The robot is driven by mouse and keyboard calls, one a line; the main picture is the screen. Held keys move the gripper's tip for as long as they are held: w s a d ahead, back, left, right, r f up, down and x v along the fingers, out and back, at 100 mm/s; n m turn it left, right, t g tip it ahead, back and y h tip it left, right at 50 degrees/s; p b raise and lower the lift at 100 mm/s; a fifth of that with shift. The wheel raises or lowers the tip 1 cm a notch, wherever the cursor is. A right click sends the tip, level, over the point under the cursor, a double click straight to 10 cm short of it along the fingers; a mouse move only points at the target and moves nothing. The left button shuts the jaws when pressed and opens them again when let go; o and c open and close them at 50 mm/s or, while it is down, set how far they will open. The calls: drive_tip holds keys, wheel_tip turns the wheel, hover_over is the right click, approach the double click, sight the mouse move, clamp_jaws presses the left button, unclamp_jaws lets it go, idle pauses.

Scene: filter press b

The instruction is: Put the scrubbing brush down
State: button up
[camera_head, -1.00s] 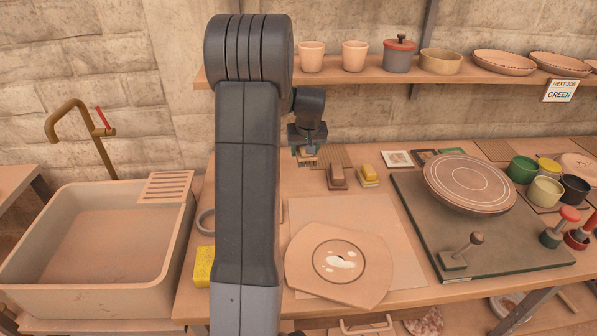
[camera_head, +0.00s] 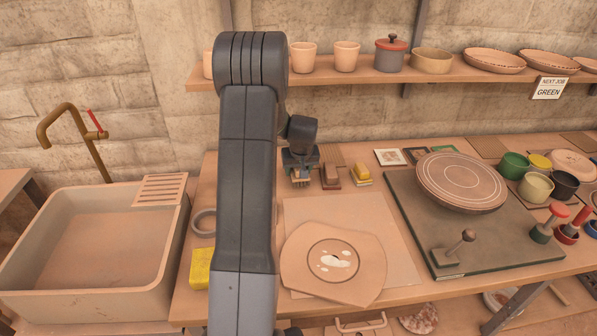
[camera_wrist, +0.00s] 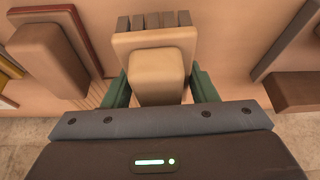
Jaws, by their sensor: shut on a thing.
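My gripper (camera_head: 300,158) is shut on the scrubbing brush (camera_head: 301,180), low over the back left of the worktable (camera_head: 235,165). In the wrist view, the green fingers of my gripper (camera_wrist: 158,88) clasp the sides of the brush's cream block handle (camera_wrist: 158,70). Brown bristle-like strips show beyond its tan base. The brush is left of a brown-topped block (camera_head: 331,178) and a yellow-topped block (camera_head: 362,176), roughly in line with them. I cannot tell whether its underside touches the table. My arm hides part of the table.
A ribbed mat (camera_head: 331,153) lies just behind. A square board (camera_head: 300,215) and a clay slab (camera_head: 300,262) lie in front. A grey ring (camera_head: 203,222) and a yellow sponge (camera_head: 201,268) are at left, beside the sink (camera_head: 90,290). A shelf (camera_head: 230,86) runs above.

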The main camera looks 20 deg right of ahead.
drive_tip(key=shift+f, duration=0.65)
drive_tip(key=shift+f+b, duration=0.35)
drive_tip(key=o, duration=1.1)
drive_tip(key=shift+r+p, duration=0.2)
drive_tip(key=shift+p, duration=0.2)
drive_tip(key=shift+r+p, duration=0.15)
drive_tip(key=shift+p, duration=0.25)
drive_tip(key=shift+s+r+b, duration=0.15)
drive_tip(key=shift+r+b, duration=0.2)
drive_tip(key=shift+b, duration=0.15)
drive_tip(key=d+b+v, duration=0.1)
drive_tip(key=b+v, duration=0.1)
drive_tip(key=v, duration=1)
drive_tip(key=shift+s+a+r, duration=0.25)
drive_tip(key=shift+s+a, duration=0.05)
drive_tip(key=shift+a, duration=0.25)
